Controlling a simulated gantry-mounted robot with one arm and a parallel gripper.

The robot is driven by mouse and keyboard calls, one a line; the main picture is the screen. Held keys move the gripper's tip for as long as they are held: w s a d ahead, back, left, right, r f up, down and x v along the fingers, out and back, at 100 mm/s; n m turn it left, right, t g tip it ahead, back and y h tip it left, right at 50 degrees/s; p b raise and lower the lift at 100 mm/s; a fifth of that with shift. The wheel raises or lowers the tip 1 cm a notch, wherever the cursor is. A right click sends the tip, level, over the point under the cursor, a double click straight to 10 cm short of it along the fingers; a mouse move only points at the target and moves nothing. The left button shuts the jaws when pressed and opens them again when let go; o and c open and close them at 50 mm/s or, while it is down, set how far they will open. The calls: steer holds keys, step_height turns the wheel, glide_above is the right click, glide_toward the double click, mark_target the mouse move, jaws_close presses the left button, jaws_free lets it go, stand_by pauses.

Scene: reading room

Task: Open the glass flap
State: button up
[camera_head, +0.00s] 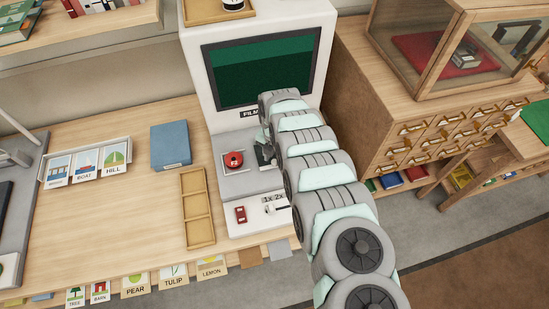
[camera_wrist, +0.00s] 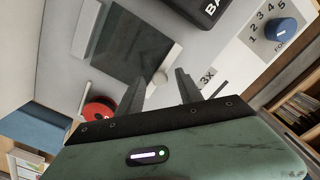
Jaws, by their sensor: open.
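The glass flap (camera_wrist: 138,62) is a dark, flat pane on the grey bed of the film reader, and it looks shut. A pale handle strip with a small knob (camera_wrist: 165,80) runs along its near edge. My gripper (camera_wrist: 160,78) is open, its two dark fingers apart, with the knob showing between the fingertips. I cannot tell whether either finger touches it. In the head view, the flap (camera_head: 265,156) shows only as a dark sliver beside my arm, which hides the rest of it and the fingers.
A red round knob (camera_head: 233,160) sits left of the flap. The reader's screen (camera_head: 262,70) rises behind. A small red switch (camera_head: 240,214) and a zoom dial (camera_head: 270,208) lie in front. A wooden tray (camera_head: 197,232) and blue box (camera_head: 170,145) stand left. A blue focus dial (camera_wrist: 281,32) is at right.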

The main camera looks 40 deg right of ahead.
steer(key=shift+c, duration=0.3)
jaws_close()
stand_by(1.1)
